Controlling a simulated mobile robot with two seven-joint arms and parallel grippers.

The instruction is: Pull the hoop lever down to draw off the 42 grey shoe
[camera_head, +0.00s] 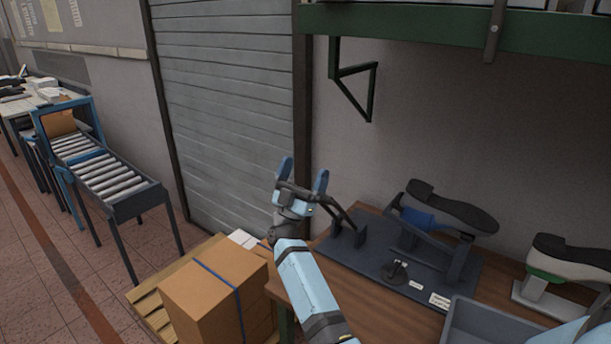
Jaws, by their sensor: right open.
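A dark shoe (455,206) lies sole up on a dark stand at the right of the workbench, with a blue part (418,217) under its toe or heel end. I take it for the grey shoe; its size mark cannot be read. A dark curved bar, likely the hoop lever (338,214), rises from a block on the dark base plate (360,258) and reaches up left. My right gripper (304,175) is open, its light blue fingers pointing up at the bar's upper end. The bar crosses at the jaws; whether it lies between the fingers is unclear. My left gripper is not in view.
Another shoe (573,254), green and white with a dark sole, stands on a pale stand at right. A grey bin (490,325) is at the bench front. A cardboard box (212,289) on a pallet stands left. A green shelf (430,24) hangs above.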

